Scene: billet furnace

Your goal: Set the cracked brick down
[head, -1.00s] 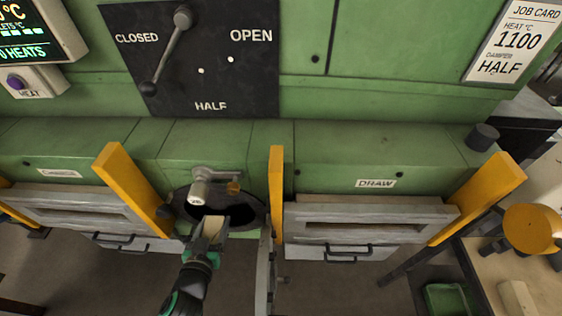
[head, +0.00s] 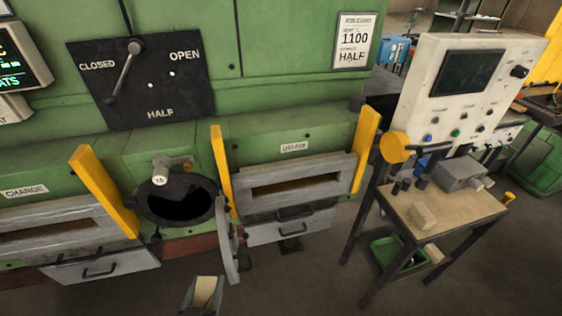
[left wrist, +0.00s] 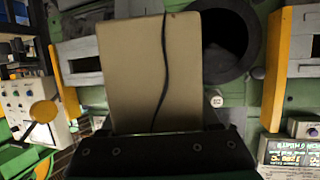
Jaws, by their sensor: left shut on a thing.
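The cracked brick (left wrist: 150,75) fills the middle of the left wrist view, tan with a dark crack running along its length. My left gripper (left wrist: 155,140) is shut on its near end. In the head view the brick (head: 205,290) and the left gripper (head: 203,298) show at the bottom edge, in front of and below the furnace's round port. They are held clear of the furnace. The right gripper is not in view.
The round port (head: 180,218) is open, its door (head: 228,245) swung to the right. A work table (head: 460,212) at right bears a tan block (head: 423,216), a grey box (head: 461,175) and dark pegs. A green bin (head: 392,255) holding a pale block sits below. Floor between is clear.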

